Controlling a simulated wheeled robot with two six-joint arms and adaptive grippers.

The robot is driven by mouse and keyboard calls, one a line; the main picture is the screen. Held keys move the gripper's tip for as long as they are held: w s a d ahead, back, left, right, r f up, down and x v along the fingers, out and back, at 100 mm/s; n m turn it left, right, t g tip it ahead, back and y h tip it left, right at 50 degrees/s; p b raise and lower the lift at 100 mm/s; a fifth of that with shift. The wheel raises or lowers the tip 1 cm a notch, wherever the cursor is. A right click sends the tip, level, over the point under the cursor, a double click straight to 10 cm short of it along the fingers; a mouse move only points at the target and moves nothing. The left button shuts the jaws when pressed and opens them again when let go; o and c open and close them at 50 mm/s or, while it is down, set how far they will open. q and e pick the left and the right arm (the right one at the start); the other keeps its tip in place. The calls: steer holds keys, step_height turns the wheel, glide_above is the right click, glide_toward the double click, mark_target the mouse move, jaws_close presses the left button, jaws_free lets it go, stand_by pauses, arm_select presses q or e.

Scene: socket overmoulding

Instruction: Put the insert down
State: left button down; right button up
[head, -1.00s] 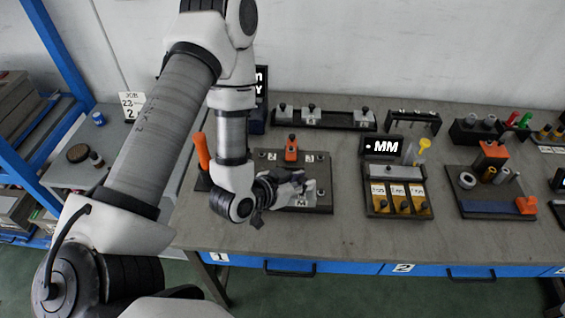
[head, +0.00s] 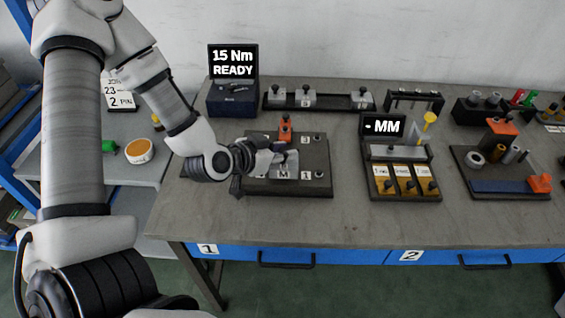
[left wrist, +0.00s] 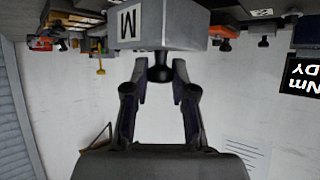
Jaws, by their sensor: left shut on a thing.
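The insert, a grey block marked M (head: 285,163), is over the dark fixture plate (head: 262,188) on the bench; I cannot tell whether it touches the plate. In the left wrist view the block (left wrist: 185,25) fills the top middle, with a black knob (left wrist: 160,73) projecting from it. My left gripper (head: 262,156) comes in from the left in the head view. In the left wrist view its fingers (left wrist: 160,80) are shut on the knob. My right gripper is not in view.
An orange clamp (head: 285,130) stands at the back of the plate. A screen (head: 233,62) reading 15 Nm READY stands behind. The bench front (head: 330,225) is clear.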

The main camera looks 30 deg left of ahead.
arm_select(q)
steer(key=shift+w+a+f+b, duration=0.1)
steer(key=shift+w+f+b, duration=0.25)
steer(key=shift+b, duration=0.55)
steer(key=shift+w+a+r+p, duration=0.45)
steer(key=shift+w+r+p, duration=0.1)
steer(key=shift+p, duration=0.2)
steer(key=w+a, duration=0.1)
steer(key=w+a+f, duration=0.1)
steer(key=w, duration=0.1)
steer(key=shift+a, duration=0.1)
steer(key=shift+f, duration=1.65)
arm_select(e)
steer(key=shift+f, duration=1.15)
arm_select(q)
steer(key=c, duration=1)
jaws_free()
steer(key=shift+f, duration=0.1)
steer(key=shift+o, duration=0.2)
